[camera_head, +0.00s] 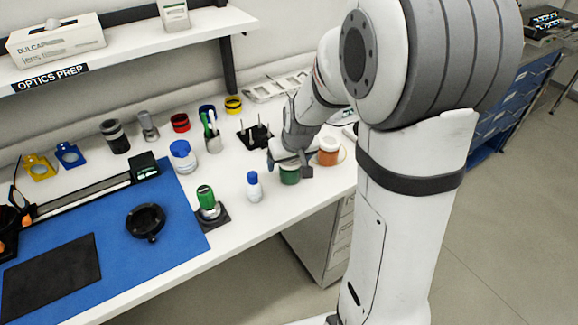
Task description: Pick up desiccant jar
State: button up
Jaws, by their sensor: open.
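My gripper (289,167) is at the right part of the white bench, pointing down, with its jaws open. It is over a small green jar (290,177), one finger on each side; I cannot tell whether they touch it. The gripper hides the jar's top. A white jar with a blue lid (182,155) stands further left. No label is readable, so I cannot tell for sure which is the desiccant jar.
A white bottle with a blue cap (254,187) and a green-topped item on a dark base (208,202) stand left of the gripper. A black pronged stand (255,135) and a cup of pens (212,137) are behind. A shelf (130,45) overhangs the back left.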

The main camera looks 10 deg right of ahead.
jog(key=shift+w+f, duration=0.15)
jog(key=shift+f, duration=0.2)
jog(key=c, duration=1.1)
